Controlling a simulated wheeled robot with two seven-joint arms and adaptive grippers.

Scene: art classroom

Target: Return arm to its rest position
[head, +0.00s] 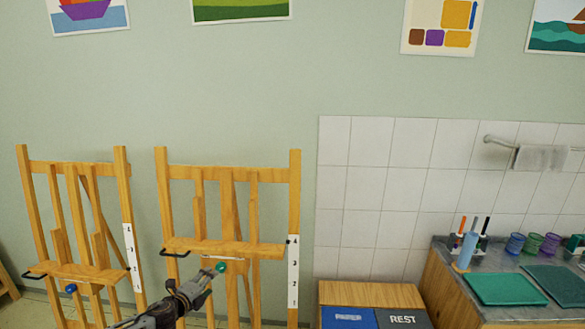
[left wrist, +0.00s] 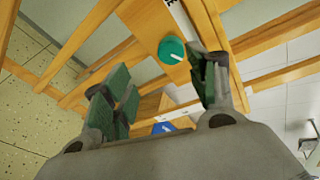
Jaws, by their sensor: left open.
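My left gripper (head: 208,281) comes in from the bottom of the head view, in front of the right easel (head: 228,178). In the left wrist view the left gripper (left wrist: 160,95) has its two green-padded fingers apart, with nothing between them that I can see it holding. A green knob (head: 221,267) on the right easel is just beyond the fingertips; it also shows in the left wrist view (left wrist: 171,50), apart from the fingers. My right gripper is in neither view.
The left easel (head: 80,272) has a blue knob (head: 71,288). To the right are a wooden cabinet with a blue bin (head: 347,318) and a dark bin marked REST (head: 403,319), and a counter with green trays (head: 505,289), cups and markers. The wall behind is close.

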